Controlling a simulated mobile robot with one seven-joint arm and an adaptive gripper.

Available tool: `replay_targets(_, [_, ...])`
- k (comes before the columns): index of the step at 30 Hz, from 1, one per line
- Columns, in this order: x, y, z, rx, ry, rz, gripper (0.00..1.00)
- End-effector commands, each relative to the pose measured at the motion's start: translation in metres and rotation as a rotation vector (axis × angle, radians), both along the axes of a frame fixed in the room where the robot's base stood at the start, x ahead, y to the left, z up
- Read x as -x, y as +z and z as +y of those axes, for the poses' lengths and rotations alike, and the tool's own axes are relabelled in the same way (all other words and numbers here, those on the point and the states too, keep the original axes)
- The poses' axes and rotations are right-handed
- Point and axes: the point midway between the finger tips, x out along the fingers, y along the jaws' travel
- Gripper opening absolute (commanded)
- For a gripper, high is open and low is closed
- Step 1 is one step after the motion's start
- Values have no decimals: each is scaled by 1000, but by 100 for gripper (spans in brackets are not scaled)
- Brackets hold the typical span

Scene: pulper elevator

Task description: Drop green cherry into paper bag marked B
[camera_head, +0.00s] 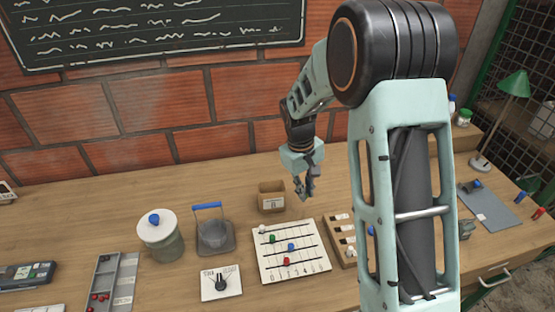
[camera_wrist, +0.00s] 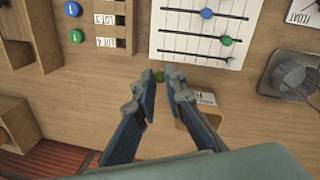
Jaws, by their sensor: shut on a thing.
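The green cherry (camera_wrist: 159,76) shows between my fingertips in the wrist view. My gripper (camera_wrist: 161,78) is shut on it, above the table. The cherry cannot be made out in the head view, where my gripper (camera_head: 307,195) hangs just right of the paper bag. The paper bag (camera_head: 272,205) is small, brown and upright on the table, with a white label that seems to read B. In the wrist view the bag (camera_wrist: 190,122) is partly hidden behind my right-hand finger. The cherry is beside the bag, not over its opening.
A white board with beads on rods (camera_head: 290,268) lies in front of the bag. A wooden rack (camera_head: 343,232) is right.

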Motion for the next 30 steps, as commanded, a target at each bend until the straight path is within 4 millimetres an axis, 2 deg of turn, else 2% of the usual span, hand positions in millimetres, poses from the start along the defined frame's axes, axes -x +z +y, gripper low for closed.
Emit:
replay_targets(1, [-16, 3, 11, -2, 101, 4, 5])
replay_targets(6, [-60, 5, 44, -10, 437, 4, 5])
replay_targets(12, [-96, 7, 73, -16, 720, -6, 5])
replay_targets(16, [-108, 8, 81, -15, 816, -12, 5])
replay_targets(22, [-111, 2, 85, -15, 854, -14, 5])
replay_targets(30, [-111, -26, 85, -15, 852, -14, 5])
